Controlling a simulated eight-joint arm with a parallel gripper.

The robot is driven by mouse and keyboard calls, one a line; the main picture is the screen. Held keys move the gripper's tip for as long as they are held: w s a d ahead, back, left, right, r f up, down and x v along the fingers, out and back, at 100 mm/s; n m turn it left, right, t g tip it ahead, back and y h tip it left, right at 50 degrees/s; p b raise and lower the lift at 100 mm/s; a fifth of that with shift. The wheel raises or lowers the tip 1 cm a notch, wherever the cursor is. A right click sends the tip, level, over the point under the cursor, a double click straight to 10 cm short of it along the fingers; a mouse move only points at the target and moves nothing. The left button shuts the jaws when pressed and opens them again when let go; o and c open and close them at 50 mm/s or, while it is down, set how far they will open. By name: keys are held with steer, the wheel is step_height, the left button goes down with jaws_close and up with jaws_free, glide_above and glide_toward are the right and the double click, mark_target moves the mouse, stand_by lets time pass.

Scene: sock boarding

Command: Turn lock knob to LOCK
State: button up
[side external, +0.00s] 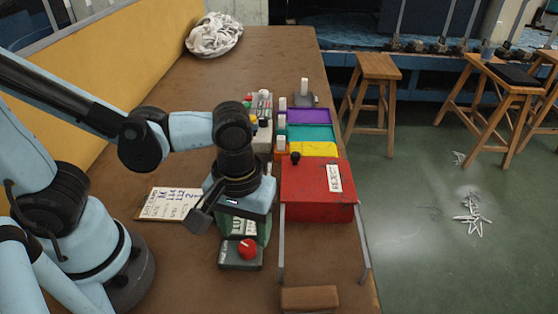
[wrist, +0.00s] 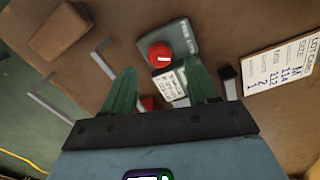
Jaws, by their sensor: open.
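The lock knob (side external: 247,249) is a round red knob on a small grey box (side external: 237,263) near the front of the table. In the wrist view, the knob (wrist: 157,56) has a short white mark that lies roughly sideways. Lettering on the grey box (wrist: 182,38) is too small to read surely, so I cannot tell which setting the mark points at. My gripper (wrist: 162,86) is open, its two green fingers spread apart and empty. The knob shows beyond the fingertips, between their lines. In the side view my gripper hangs just behind the knob box.
A red REJECT box (side external: 310,206) with metal rails stands close on the right. A brown block (side external: 309,299) lies at the front. A lot card (side external: 165,204) lies left. Purple, teal and yellow trays (side external: 312,133) stand behind. White cloth (side external: 214,36) lies at the far end.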

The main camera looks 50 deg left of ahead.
step_height(320, 180, up, 8)
steer(key=r, duration=0.1)
steer(key=w+a+m+t, duration=0.5)
steer(key=w+a, duration=0.4)
steer(key=a, duration=0.4)
steer(key=shift+a+f+t, duration=0.25)
steer(key=shift+f+t, duration=0.15)
steer(key=shift+d, duration=0.1)
steer(key=n+g, duration=0.6)
steer(key=n, duration=0.1)
glide_toward(247, 245)
steer(key=shift+s+f, duration=0.1)
steer(key=shift+f, duration=4.15)
